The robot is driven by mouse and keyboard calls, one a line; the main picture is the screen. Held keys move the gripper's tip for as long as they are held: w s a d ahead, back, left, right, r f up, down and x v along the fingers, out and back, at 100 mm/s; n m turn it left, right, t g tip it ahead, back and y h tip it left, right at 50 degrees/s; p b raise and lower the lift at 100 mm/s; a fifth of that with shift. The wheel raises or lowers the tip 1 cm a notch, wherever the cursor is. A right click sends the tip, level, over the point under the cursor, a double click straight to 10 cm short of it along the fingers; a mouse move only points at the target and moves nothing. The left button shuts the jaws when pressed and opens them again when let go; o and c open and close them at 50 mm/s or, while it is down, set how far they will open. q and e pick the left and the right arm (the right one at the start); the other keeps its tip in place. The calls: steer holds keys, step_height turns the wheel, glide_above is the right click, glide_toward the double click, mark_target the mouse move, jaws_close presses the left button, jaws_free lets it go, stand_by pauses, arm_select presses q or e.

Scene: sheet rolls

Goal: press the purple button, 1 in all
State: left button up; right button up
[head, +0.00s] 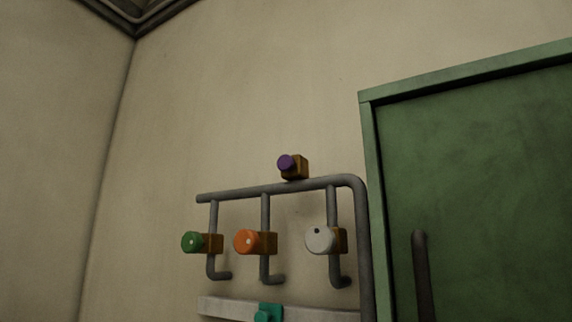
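The purple button (285,162) is a small round knob on the front of a brown block (299,167). The block sits against the wall, just above a grey horizontal pipe. Nothing covers the button in the head view. Neither of my grippers shows in this view.
Below the pipe (250,190) are a green knob (191,242), an orange knob (246,242) and a white knob (319,239) on brown blocks. A teal fixture (267,312) sits on a pale rail (220,306). A green door (480,190) with a dark handle (423,275) stands right.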

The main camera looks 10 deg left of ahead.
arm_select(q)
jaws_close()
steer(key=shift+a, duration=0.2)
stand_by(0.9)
